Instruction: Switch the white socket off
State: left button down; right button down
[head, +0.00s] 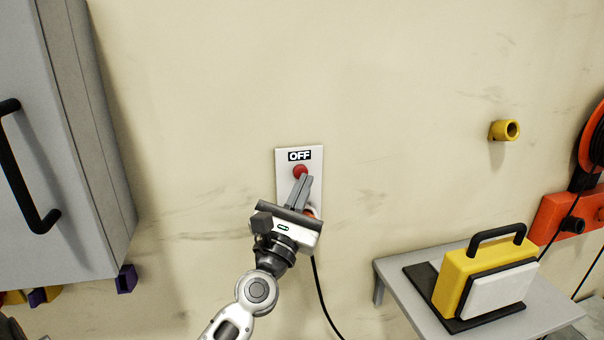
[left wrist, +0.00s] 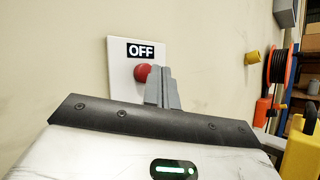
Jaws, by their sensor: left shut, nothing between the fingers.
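The white socket (head: 286,161) is a white plate on the wall with an "OFF" label and a round red button (head: 300,171). It also shows in the left wrist view (left wrist: 121,78), with the red button (left wrist: 142,73) under the label. My left gripper (head: 303,178) is shut and empty, its fingertips just below and at the right of the button. In the left wrist view its fingers (left wrist: 160,72) overlap the button's right edge; I cannot tell whether they touch it. The gripper hides the plate's lower part. My right gripper is not in view.
A black cable (head: 321,295) hangs below the plate. A grey cabinet (head: 75,130) is at the left. At the right a grey shelf (head: 395,275) holds a yellow work lamp (head: 465,272). A yellow wall peg (head: 505,130) and an orange cable reel (head: 590,135) are further right. The wall above is clear.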

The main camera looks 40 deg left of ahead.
pick_arm(q)
jog(key=shift+s+d, duration=1.65)
jog(key=shift+d, duration=0.25)
jog(key=s+d+f+m+g+h, duration=0.35)
jog(key=d+f+m, duration=0.25)
jog(key=f+m, duration=0.45)
jog(key=s+d+f+m+g+h, duration=0.25)
jog(key=d+f+m+h, duration=0.4)
jog(key=m, duration=0.75)
jog(key=s+f+m+g+y, duration=0.2)
jog(key=s+f+m+g, duration=0.4)
jog(key=s+f+m, duration=0.4)
notch_tip(320, 180, down, 6)
jog(key=m, duration=0.4)
jog(key=shift+d+g, duration=0.4)
